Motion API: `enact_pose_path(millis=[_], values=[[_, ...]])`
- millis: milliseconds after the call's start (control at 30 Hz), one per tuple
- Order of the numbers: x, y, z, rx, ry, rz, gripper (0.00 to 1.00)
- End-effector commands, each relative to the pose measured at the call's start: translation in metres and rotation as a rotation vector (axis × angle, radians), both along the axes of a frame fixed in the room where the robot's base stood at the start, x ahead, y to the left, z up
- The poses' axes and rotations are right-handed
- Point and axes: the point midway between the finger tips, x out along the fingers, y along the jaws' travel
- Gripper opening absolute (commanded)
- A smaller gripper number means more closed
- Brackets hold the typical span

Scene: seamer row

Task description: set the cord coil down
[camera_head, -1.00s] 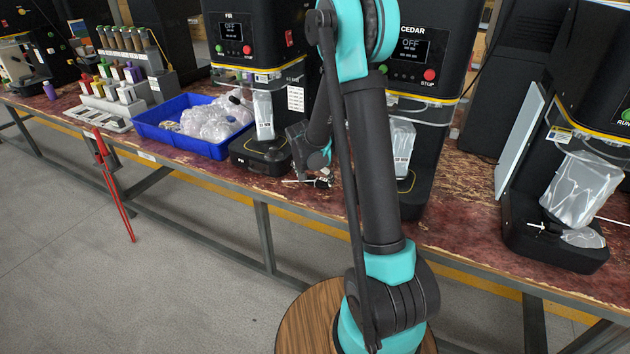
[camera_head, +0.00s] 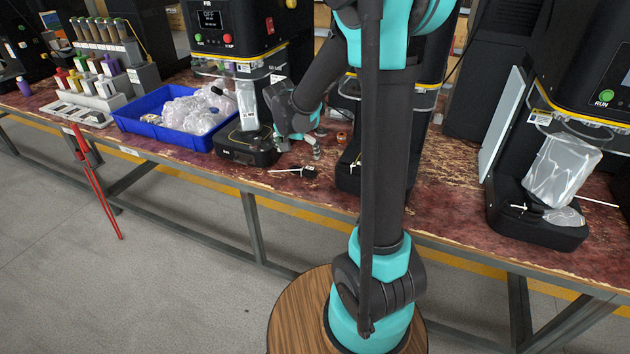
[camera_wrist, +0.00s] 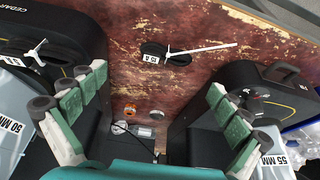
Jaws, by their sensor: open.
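A black bundle with a small white label and a white strip, seemingly the cord coil (camera_head: 294,172), lies on the red-brown bench (camera_head: 440,215) near its front edge, between the machines marked FIR and CEDAR. In the wrist view the cord coil (camera_wrist: 166,54) lies flat with its label facing up and its white strip pointing right. My gripper (camera_head: 300,146) is behind it in the head view, empty and apart from it. In the wrist view the green-padded fingers of my gripper (camera_wrist: 152,112) are spread wide, with the coil beyond their tips.
The FIR machine's black base (camera_head: 245,146) is close on the left; the CEDAR machine (camera_head: 350,172) is on the right, partly behind my arm. Small orange and metal parts (camera_wrist: 130,110) lie between them. A blue bin (camera_head: 160,132) of clear bags stands farther left.

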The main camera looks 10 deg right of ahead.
Motion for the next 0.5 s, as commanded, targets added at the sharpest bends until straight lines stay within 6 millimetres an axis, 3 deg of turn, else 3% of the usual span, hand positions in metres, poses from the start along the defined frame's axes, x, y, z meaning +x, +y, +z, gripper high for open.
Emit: enact_pose_path(millis=[200,400,500], values=[[-0.087,-0.033,-0.001,0.014,0.030,0.186,1.00],[-0.170,-0.049,-0.016,0.020,0.032,0.380,1.00],[-0.202,-0.052,-0.027,0.019,0.023,0.461,1.00]])
